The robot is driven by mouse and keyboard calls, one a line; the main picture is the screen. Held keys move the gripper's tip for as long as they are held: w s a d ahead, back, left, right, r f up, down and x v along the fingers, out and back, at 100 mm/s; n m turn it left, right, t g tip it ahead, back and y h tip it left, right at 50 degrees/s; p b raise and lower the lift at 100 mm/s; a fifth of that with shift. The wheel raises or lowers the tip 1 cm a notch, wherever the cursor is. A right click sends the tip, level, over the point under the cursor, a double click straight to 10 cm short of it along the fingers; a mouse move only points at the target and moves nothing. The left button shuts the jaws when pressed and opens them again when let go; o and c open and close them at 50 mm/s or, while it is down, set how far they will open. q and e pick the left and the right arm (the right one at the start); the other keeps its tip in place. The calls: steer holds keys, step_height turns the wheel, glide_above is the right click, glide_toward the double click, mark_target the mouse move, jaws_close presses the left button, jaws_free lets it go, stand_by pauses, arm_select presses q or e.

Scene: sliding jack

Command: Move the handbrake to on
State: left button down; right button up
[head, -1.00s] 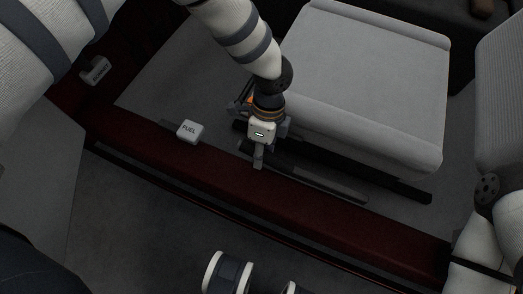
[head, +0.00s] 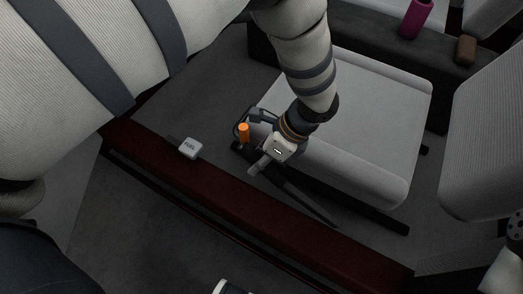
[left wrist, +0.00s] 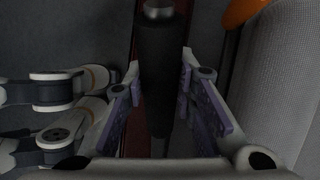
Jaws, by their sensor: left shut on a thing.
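My left gripper (head: 258,165) is low beside the front left part of the light grey seat. In the left wrist view, its two purple-lined fingers (left wrist: 158,95) are shut around the dark cylindrical handbrake handle (left wrist: 160,55), which has a silver end cap. In the head view, the dark handbrake lever (head: 299,199) runs from the gripper down to the right, between the seat and the dark red sill. The gripper and wrist hide part of the handle. My right gripper is not in view.
An orange knob (head: 243,133) stands close to the left of my left wrist. The grey seat (head: 345,120) is right behind the gripper. A FUEL switch (head: 190,147) lies on the left of the dark red sill (head: 230,205). Grey floor beyond the switch is free.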

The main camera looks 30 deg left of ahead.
arm_select(q)
steer(key=shift+d+r, duration=0.2)
steer(key=shift+a, duration=0.1)
steer(key=c, duration=1.3)
jaws_free()
steer(key=v, duration=1.2)
steer(key=shift+s+f, duration=0.1)
steer(key=shift+f, duration=0.05)
